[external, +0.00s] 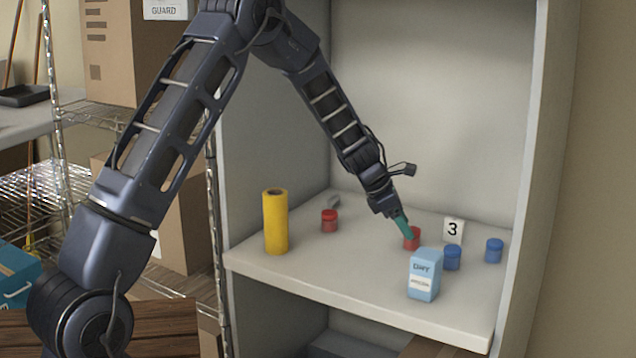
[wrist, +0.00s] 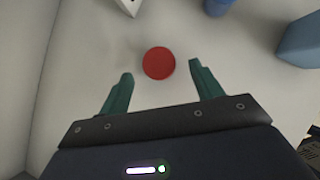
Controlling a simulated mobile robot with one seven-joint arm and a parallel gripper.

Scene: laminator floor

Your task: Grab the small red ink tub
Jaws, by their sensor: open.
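Two red tubs stand on the shelf. One red tub (external: 412,239) is at the right, just left of the number 3 card, and the other red tub (external: 330,221) is farther left. They look close in size. My gripper (external: 404,228) points down at the right-hand tub, its teal fingers partly covering it. In the wrist view, my gripper (wrist: 161,74) is open and empty. The round red lid (wrist: 159,62) of this tub lies between and slightly beyond the fingertips, with a gap on each side. The tub's sides are hidden there.
A number 3 card (external: 453,230), two blue tubs (external: 494,251) and a light blue carton (external: 425,274) stand close right of the gripper. A yellow cylinder (external: 275,222) stands left. The shelf (external: 345,271) is clear at front centre; cabinet walls enclose its sides.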

